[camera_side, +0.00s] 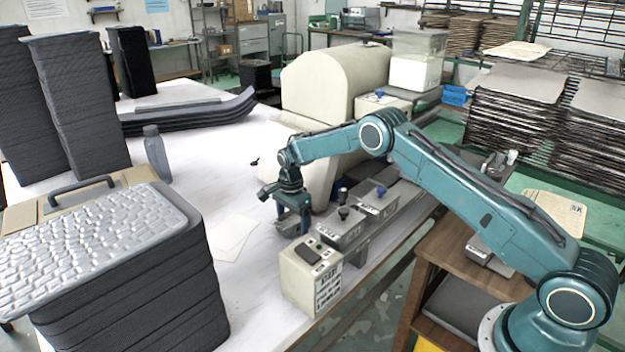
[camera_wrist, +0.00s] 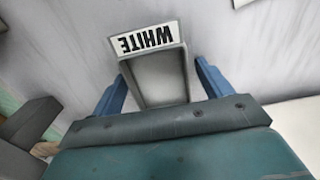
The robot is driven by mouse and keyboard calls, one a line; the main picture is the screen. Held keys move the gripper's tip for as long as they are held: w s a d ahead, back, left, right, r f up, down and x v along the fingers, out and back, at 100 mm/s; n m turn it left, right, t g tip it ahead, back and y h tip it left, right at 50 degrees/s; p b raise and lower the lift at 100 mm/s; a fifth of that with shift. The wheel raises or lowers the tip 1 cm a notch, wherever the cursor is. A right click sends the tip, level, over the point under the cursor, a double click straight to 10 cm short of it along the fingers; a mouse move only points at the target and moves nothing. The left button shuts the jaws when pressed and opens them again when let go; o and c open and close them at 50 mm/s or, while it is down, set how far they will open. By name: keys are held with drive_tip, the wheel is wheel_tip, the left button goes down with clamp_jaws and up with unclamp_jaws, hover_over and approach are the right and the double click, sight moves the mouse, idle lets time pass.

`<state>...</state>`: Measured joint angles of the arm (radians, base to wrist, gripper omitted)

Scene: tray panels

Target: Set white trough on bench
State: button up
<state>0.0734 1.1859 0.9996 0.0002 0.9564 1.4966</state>
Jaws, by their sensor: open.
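The white trough (camera_wrist: 160,78) shows in the wrist view as a small open-topped grey-white box with a WHITE label on its far end. My gripper (camera_wrist: 160,68) is open, with one blue finger on each side of the trough. Narrow gaps seem to show between fingers and walls; contact is hard to judge. In the side view my gripper (camera_side: 292,226) points down low over the white-topped bench (camera_side: 235,150), close to its surface. The trough is small and partly hidden by the fingers there.
A row of grey boxes with knobs (camera_side: 343,232) and a cream box (camera_side: 311,278) stand right of my gripper along the bench edge. A large cream machine (camera_side: 325,85) is behind. Stacked dark trays (camera_side: 135,285) stand front left. The bench's middle is mostly clear.

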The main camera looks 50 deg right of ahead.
drive_tip(key=shift+r, duration=0.2)
wheel_tip(320, 180, up, 12)
idle(0.6)
idle(0.5)
drive_tip(key=s+a+r+n+t, duration=0.3)
drive_tip(key=s+r+n, duration=0.6)
drive_tip(key=s+r, duration=1.2)
drive_tip(key=s+a+n+t, duration=0.1)
drive_tip(key=s+n, duration=0.8)
drive_tip(key=s, duration=1.4)
drive_tip(key=shift+s+a+f+t, duration=0.2)
drive_tip(key=shift+a+t, duration=0.1)
drive_tip(key=shift+t, duration=0.5)
